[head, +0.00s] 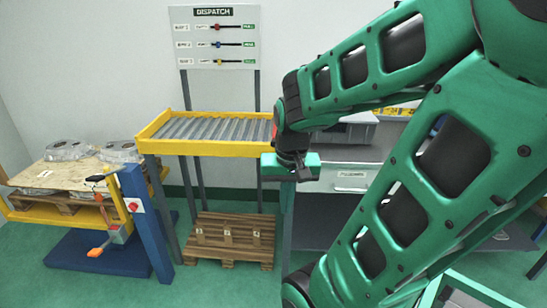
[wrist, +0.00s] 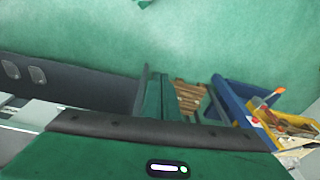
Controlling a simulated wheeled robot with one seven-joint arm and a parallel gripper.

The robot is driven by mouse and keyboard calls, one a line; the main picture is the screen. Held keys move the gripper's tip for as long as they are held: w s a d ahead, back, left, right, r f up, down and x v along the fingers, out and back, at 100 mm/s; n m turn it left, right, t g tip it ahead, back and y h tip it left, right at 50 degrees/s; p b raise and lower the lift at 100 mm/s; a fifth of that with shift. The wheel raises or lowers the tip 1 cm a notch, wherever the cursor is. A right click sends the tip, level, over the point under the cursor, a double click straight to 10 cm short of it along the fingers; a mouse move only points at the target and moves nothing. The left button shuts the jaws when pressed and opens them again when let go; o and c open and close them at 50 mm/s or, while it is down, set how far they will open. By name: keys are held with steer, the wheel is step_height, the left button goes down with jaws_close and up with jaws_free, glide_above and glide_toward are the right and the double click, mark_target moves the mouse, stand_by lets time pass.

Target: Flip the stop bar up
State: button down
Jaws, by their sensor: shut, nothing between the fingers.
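The roller conveyor (head: 215,130) with its yellow frame (head: 215,148) stands left of my gripper in the head view. I cannot clearly make out a stop bar; my arm covers the conveyor's right end, where a small red and yellow piece (head: 275,124) shows. My gripper (head: 304,175) is in front of and slightly below that right end, over the front of the grey bench. It is shut and empty, apart from the conveyor as far as I can see. The wrist view looks down at the green floor and shows no stop bar that I can identify.
A wooden pallet (head: 232,241) lies under the conveyor. A blue lift (head: 146,222) carrying castings (head: 68,150) stands at left. The dispatch board (head: 214,38) is behind. A grey bench with a drawer (head: 350,178) stands right of the gripper. Green floor is clear in front.

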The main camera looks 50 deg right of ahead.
steer(key=w+d+f+m+t+h, duration=0.1)
steer(key=w+d+f+m+t, duration=0.25)
steer(key=w, duration=0.35)
steer(key=w+d+f+m+t+h, duration=0.2)
steer(key=w+d+m, duration=0.3)
steer(key=w, duration=0.3)
steer(key=w+d+f+m+t+h, duration=0.1)
steer(key=w+d+f+m+t, duration=0.15)
steer(key=w+d+m, duration=0.35)
steer(key=d+f+m+t+h, duration=0.1)
steer(key=d+m+t+h, duration=0.5)
steer(key=m, duration=1)
steer(key=w+d+g+h, duration=0.1)
steer(key=w+d+h, duration=0.1)
steer(key=w+d, duration=0.5)
steer(key=shift+r+g, duration=0.25)
steer(key=shift+g, duration=0.05)
steer(key=shift+d, duration=0.1)
